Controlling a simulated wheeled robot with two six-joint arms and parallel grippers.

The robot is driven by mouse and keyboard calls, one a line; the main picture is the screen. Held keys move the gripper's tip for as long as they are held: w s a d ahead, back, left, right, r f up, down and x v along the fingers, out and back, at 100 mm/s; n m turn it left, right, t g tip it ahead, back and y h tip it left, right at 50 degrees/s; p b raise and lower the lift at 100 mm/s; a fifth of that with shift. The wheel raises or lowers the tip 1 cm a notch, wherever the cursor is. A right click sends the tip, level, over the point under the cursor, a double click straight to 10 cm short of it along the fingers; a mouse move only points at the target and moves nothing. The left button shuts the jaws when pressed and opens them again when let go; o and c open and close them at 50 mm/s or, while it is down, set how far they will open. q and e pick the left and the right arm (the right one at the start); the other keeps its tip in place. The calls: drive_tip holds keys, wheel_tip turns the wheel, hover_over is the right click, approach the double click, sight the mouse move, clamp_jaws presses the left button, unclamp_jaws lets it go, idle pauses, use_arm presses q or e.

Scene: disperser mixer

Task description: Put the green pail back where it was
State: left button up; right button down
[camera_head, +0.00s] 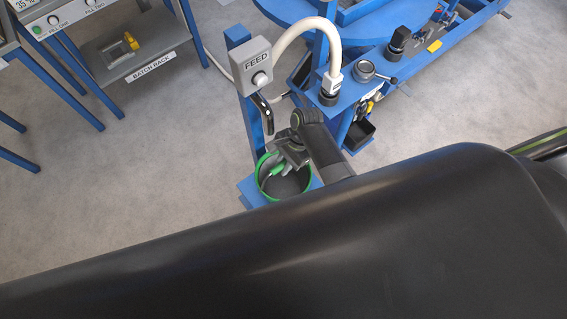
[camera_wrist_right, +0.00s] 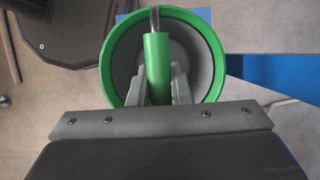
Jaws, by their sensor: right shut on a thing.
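The green pail (camera_head: 290,187) has a green rim and a dark grey inside. In the head view it is at or just above a blue stand plate (camera_head: 247,193) below the FEED post; I cannot tell whether it touches the plate. My left gripper is not in view.
A grey FEED box (camera_head: 252,66) on a blue post stands just behind the pail, with a dark lever (camera_head: 263,113) below. A white hose (camera_head: 300,27) curves down to a blue machine at the right. A BATCH RACK shelf (camera_head: 150,68) is at upper left. Open floor lies between.

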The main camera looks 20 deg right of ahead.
drive_tip(key=c, duration=1.3)
unclamp_jaws()
drive_tip(key=p+v, duration=0.1)
drive_tip(key=v, duration=1.1)
drive_tip(key=shift+s, duration=0.1)
